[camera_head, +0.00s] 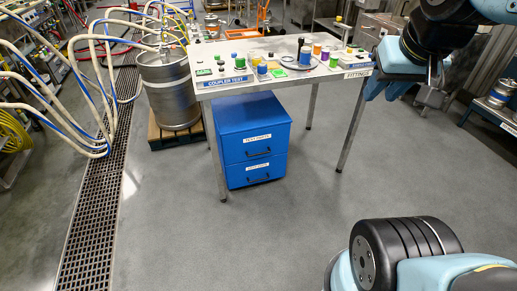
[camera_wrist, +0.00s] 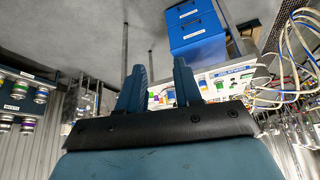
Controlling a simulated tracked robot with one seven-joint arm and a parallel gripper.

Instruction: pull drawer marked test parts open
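The blue two-drawer cabinet (camera_head: 222,150) stands on the floor under the steel table, both drawers shut. The upper drawer (camera_head: 256,146) bears a white label reading TEST PARTS and a dark bar handle (camera_head: 259,153). The lower drawer (camera_head: 257,172) has a similar handle and a label too small to read surely. My gripper (camera_head: 378,90) is at the upper right, beside the table's right end and well away from the cabinet. In the wrist view my gripper (camera_wrist: 160,88) has its two blue fingers apart with nothing held. The cabinet (camera_wrist: 197,32) shows beyond them, turned over.
The steel table (camera_head: 214,82) carries bottles and small parts above the cabinet. Its front legs (camera_head: 354,135) flank the cabinet. A keg (camera_head: 167,90) on a pallet stands to the left, by a floor grate (camera_head: 90,200). The grey floor before the cabinet is clear.

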